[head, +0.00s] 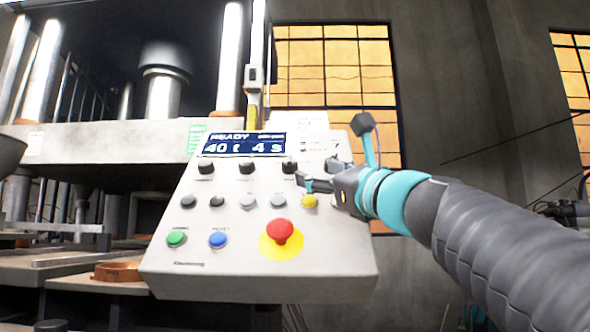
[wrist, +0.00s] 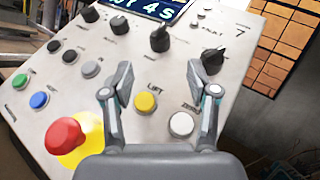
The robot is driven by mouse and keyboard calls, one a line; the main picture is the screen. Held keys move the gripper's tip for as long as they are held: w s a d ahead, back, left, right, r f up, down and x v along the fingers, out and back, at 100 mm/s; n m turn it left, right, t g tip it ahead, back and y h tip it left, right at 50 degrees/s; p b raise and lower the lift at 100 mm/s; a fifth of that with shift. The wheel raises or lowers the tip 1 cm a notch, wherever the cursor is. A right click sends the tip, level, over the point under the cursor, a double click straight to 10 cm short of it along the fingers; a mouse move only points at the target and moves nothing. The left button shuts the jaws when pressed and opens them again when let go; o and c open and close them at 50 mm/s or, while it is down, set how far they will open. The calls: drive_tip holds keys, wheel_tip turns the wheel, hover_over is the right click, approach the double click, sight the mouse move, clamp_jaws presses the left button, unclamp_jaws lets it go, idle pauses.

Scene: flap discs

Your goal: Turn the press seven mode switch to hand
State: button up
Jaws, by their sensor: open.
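The press control panel (head: 210,280) is a pale sloped box with a lit display (head: 243,144). A row of black knobs runs below the display. In the wrist view, a larger black knob (wrist: 212,55) sits at the right end of the row, below a plate marked 7 (wrist: 240,32). Another black knob (wrist: 160,38) is to its left. I cannot read which label marks the mode switch or its positions. My gripper (wrist: 166,88) is open and empty, its fingers spread above the panel, below these two knobs in the picture. In the head view, my gripper (head: 318,182) partly covers the panel's right side.
A yellow button (wrist: 145,102) marked LIFT and a white button (wrist: 181,124) lie between and below the fingers. A red emergency mushroom button (head: 280,231), a green button (head: 176,238) and a blue button (head: 218,239) sit lower. The press (head: 100,145) stands at left.

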sight(293, 163)
drive_tip(key=p+x, duration=0.2)
drive_tip(key=x, duration=0.6)
drive_tip(key=shift+w+a+r, duration=0.15)
drive_tip(key=shift+w+a, duration=0.05)
drive_tip(key=shift+w, duration=0.05)
clamp_jaws()
